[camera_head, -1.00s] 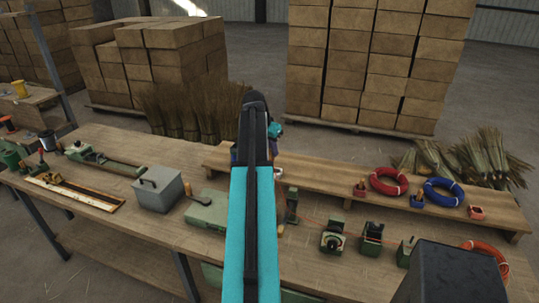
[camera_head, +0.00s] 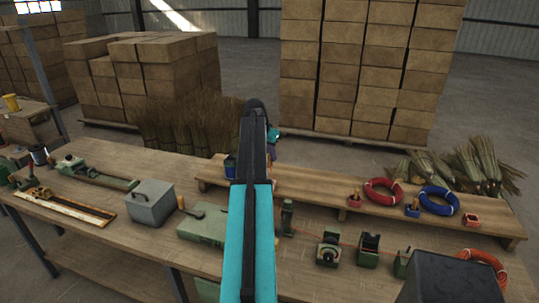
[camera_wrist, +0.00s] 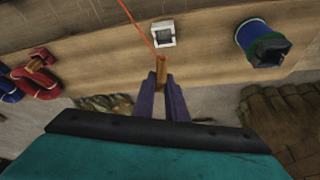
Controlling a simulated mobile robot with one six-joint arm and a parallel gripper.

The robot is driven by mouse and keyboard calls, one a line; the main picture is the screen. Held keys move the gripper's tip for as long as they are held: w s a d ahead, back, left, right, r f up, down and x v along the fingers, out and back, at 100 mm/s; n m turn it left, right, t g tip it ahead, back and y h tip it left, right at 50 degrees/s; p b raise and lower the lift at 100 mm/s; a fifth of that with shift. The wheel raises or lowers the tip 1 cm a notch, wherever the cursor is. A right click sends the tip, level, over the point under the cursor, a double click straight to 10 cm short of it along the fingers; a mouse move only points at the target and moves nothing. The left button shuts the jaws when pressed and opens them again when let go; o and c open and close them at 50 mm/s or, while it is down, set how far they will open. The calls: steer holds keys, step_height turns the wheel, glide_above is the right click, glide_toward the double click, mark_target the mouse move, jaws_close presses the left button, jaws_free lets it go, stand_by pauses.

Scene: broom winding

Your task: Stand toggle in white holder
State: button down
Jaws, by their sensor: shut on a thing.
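In the wrist view, my gripper (camera_wrist: 162,82) is shut on a small brown wooden toggle (camera_wrist: 162,68), which sticks out past the fingertips. The white holder (camera_wrist: 164,35), a small block with a dark recess, is on the wooden shelf just beyond the toggle. A gap shows between them in this view; their height difference cannot be told. A thin red line (camera_wrist: 136,22) runs from near the toggle to the top edge. In the head view, my arm hides the fingers, toggle and white holder.
A blue spool (camera_wrist: 260,38) stands right of the holder. A red coil (camera_wrist: 36,77) and a blue coil (camera_head: 438,199) lie along the shelf (camera_head: 325,197). Green fixtures (camera_head: 328,252) and a grey box (camera_head: 150,203) stand on the bench. Straw bundles lie behind it.

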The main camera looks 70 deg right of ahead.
mark_target(272, 165)
steer(key=shift+f+b, duration=0.5)
steer(key=shift+f, duration=1)
steer(key=shift+f, duration=0.15)
steer(key=shift+f+b, duration=1.4)
steer(key=shift+f, duration=1.6)
steer(key=shift+f, duration=0.65)
steer(key=c, duration=2)
jaws_free()
steer(key=shift+c, duration=0.2)
steer(key=shift+r, duration=0.1)
steer(key=p+v, duration=0.4)
steer(key=v, duration=0.7)
steer(key=shift+a, duration=0.15)
